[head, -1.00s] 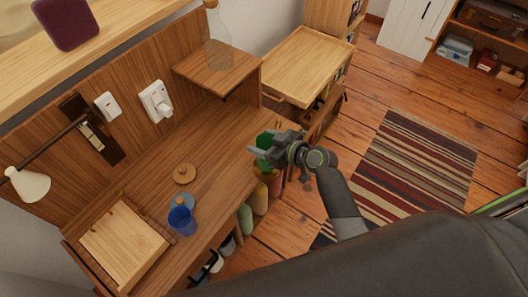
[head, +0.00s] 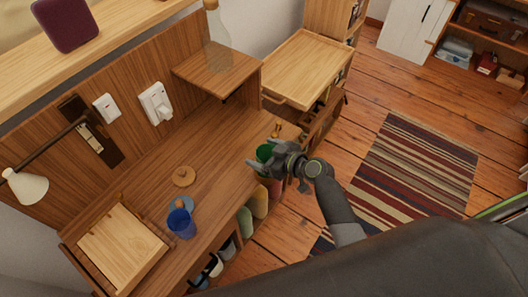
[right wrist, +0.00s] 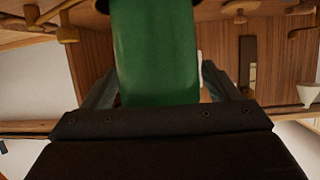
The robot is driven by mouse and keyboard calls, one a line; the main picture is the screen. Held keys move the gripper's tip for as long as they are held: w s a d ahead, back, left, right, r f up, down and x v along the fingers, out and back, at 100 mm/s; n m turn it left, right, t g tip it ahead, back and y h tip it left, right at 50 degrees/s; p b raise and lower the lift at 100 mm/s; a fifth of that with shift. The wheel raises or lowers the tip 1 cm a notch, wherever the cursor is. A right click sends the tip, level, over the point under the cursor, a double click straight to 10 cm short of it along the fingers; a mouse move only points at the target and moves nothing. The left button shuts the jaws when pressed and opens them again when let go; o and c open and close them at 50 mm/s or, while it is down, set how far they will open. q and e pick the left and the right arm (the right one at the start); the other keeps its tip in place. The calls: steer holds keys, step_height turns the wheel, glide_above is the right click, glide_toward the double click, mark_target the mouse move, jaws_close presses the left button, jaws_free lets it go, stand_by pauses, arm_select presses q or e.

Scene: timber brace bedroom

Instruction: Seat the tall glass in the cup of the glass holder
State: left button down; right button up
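The tall glass is green and stands between the fingers of my right gripper (head: 260,164), at the front right edge of the desk. In the right wrist view the green glass (right wrist: 157,50) fills the middle, with one finger close along each side. The fingers look shut on it. A dark edge shows at the glass's far end, at the top of that view. A small brass-coloured piece (head: 277,130) stands at the desk's right end; I cannot tell if it belongs to the glass holder. The holder's cup is not clearly visible. My left gripper is not in view.
On the desk (head: 220,150) are a blue tumbler (head: 181,223), a wooden disc with a knob (head: 183,176) and a wooden box (head: 122,246). A clear bottle (head: 217,45) stands on the raised shelf. Several coloured items hang below the desk's front edge.

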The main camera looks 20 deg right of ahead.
steer(key=shift+r, duration=0.1)
steer(key=shift+r, duration=0.15)
steer(key=v, duration=1.2)
steer(key=s+d+f+m+g+h, duration=0.1)
steer(key=s+d+f+m+h, duration=0.15)
steer(key=f, duration=0.65)
steer(key=s+d+f+m+g+h, duration=0.2)
steer(key=s+d+f, duration=0.15)
steer(key=f, duration=0.55)
steer(key=s+d+f+m+g+h, duration=0.1)
steer(key=s+d+f+m+h, duration=0.15)
steer(key=f, duration=0.65)
steer(key=s+f+g, duration=0.2)
steer(key=s+f, duration=0.3)
steer(key=s, duration=0.4)
steer(key=s+f+g+h, duration=0.1)
steer(key=s+f+g, duration=0.1)
steer(key=s+f, duration=0.3)
steer(key=s+d+f+g, duration=0.1)
steer(key=s+f, duration=0.4)
steer(key=s, duration=0.8)
steer(key=shift+s+f+g+h+b, duration=0.2)
steer(key=shift+f+g+h+b, duration=0.1)
steer(key=shift+g+b, duration=0.1)
